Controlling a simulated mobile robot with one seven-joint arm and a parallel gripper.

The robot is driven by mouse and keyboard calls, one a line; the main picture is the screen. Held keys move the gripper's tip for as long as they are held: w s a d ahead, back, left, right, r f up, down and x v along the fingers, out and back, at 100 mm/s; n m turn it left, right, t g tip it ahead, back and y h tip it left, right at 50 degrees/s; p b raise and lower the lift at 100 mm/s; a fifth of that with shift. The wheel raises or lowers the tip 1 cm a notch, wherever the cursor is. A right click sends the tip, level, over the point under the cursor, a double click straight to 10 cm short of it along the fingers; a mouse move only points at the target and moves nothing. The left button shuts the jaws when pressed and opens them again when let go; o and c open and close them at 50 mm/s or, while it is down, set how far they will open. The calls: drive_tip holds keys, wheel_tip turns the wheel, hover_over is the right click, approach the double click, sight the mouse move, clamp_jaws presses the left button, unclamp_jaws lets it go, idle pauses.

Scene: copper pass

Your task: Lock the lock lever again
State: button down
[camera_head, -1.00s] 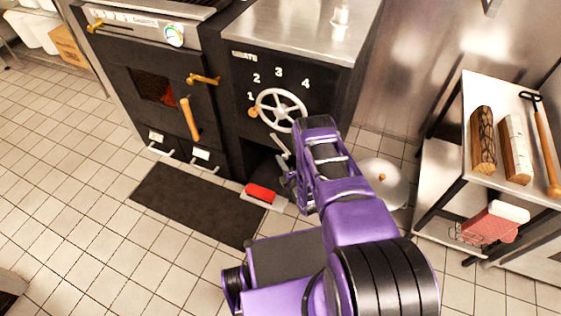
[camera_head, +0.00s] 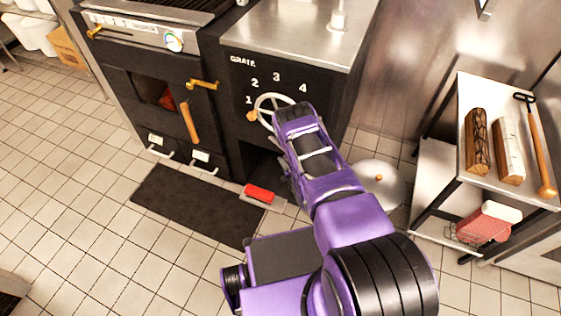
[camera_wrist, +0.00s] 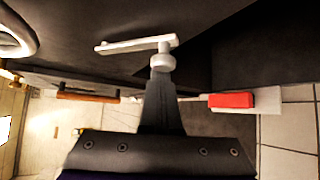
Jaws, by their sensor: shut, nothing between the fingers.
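The lock lever (camera_wrist: 130,45) shows in the wrist view as a pale metal bar reaching left from a round pivot on the dark grate front. My gripper (camera_wrist: 161,80) is shut with nothing in it. Its dark fingers point at the lever, and their tips appear close to the pivot; I cannot tell whether they touch it. In the head view the lever and my fingertips are hidden behind my purple arm. The grate handwheel (camera_head: 262,106) with its wooden knob stands by the numerals 1 to 4, partly covered by my wrist. Its rim also shows in the wrist view (camera_wrist: 20,36).
A red brush-like block (camera_head: 259,194) lies on the floor below the grate front. The oven's wooden handle (camera_head: 189,122) is to the left. A round metal lid (camera_head: 378,186) and a shelf cart (camera_head: 440,165) with logs stand to the right. A dark mat (camera_head: 195,205) covers the floor in front.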

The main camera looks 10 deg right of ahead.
drive_tip(key=r+n+g+h, duration=0.1)
drive_tip(key=d+r+n+g+h+p, duration=0.1)
drive_tip(key=r, duration=0.1)
drive_tip(key=s+r+g+h, duration=0.1)
drive_tip(key=r, duration=0.1)
drive_tip(key=shift+d+n+g, duration=0.35)
drive_tip(key=shift+n+g, duration=0.05)
drive_tip(key=shift+r, duration=0.2)
idle(0.4)
wheel_tip(320, 180, down, 4)
drive_tip(key=a+b, duration=0.2)
drive_tip(key=b, duration=0.2)
drive_tip(key=p+v, duration=0.2)
drive_tip(key=v, duration=0.8)
drive_tip(key=shift+w+a+r, duration=0.25)
drive_tip(key=shift+w+r, duration=0.05)
drive_tip(key=shift+r, duration=0.05)
